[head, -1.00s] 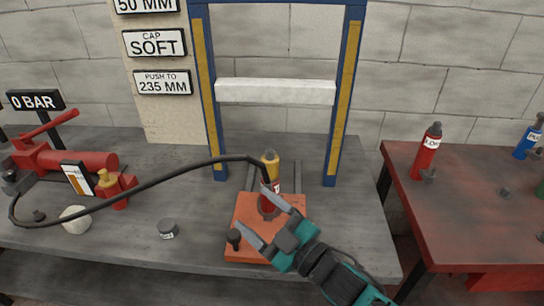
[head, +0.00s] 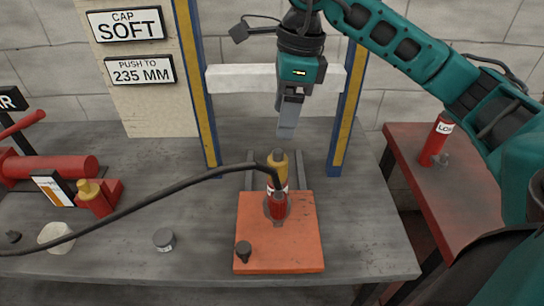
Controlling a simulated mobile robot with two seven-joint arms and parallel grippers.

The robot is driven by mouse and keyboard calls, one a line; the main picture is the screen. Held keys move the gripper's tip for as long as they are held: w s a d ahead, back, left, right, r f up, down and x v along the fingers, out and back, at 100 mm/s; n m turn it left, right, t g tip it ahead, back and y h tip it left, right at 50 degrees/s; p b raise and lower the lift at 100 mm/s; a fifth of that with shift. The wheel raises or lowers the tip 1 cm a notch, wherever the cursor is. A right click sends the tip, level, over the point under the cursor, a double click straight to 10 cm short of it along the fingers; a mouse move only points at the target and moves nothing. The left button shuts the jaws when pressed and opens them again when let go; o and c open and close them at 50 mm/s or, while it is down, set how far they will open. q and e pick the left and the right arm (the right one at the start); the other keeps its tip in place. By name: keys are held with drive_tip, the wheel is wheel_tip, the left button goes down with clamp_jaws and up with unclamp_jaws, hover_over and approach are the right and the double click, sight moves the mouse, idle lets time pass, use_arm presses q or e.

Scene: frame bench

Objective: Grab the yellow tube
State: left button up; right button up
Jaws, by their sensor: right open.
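The yellow tube (head: 277,163) stands upright on an orange plate (head: 300,245) on the bench. It has a dark top and a pale band lower down. My left gripper is out of view.
A blue and yellow frame (head: 196,85) with a white crossbar (head: 225,78) stands behind the tube. A small dark knob (head: 243,250) is on the plate. A grey cap (head: 164,239) and a red pump (head: 60,168) are left. A red table (head: 425,195) is right.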

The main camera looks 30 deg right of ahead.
sight(278, 150)
drive_tip(key=f, duration=0.6)
drive_tip(key=shift+w+f, duration=0.1)
drive_tip(key=shift+w, duration=0.1)
drive_tip(key=shift+w+a+f, duration=0.1)
drive_tip(key=shift+w+f, duration=0.05)
drive_tip(key=shift+f, duration=0.9)
drive_tip(key=shift+w+a+f, duration=0.1)
drive_tip(key=shift+a+f, duration=0.05)
drive_tip(key=shift+f, duration=0.85)
drive_tip(key=shift+w+a+f, duration=0.1)
drive_tip(key=shift+w+f, duration=0.05)
drive_tip(key=shift+f, duration=0.9)
drive_tip(key=c, duration=1.2)
drive_tip(key=shift+c, duration=0.4)
drive_tip(key=shift+r, duration=0.15)
